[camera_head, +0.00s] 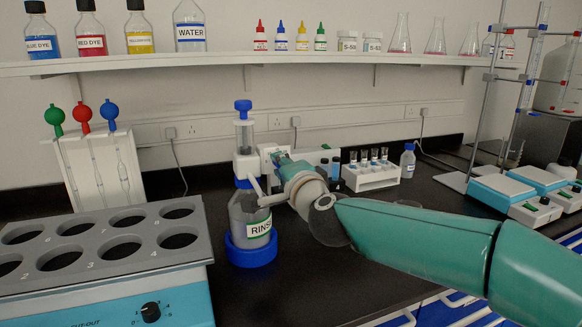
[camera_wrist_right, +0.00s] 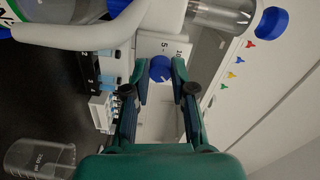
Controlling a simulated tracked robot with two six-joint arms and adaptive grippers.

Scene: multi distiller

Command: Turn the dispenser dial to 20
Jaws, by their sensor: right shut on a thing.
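The dispenser stands in the middle of the head view as a bottle labelled RINSE (camera_head: 250,217) in a blue base ring, with a clear cylinder and blue top (camera_head: 243,106) above it. Its white dial housing (camera_head: 267,153) faces my right arm. In the right wrist view the blue dial (camera_wrist_right: 160,68) sits on a white face with the marks 5 and 10 visible beside it. My right gripper (camera_wrist_right: 161,80) is shut on the dial, one finger on each side. The dial's exact setting cannot be read. My left gripper is not in view.
A numbered grey rack (camera_head: 105,243) stands at the left front. A white vial rack (camera_head: 372,176), a small wash bottle (camera_head: 407,160) and stirrer plates (camera_head: 500,188) are to the right. A glass beaker (camera_wrist_right: 40,157) stands near my right gripper. A shelf (camera_head: 220,58) runs above.

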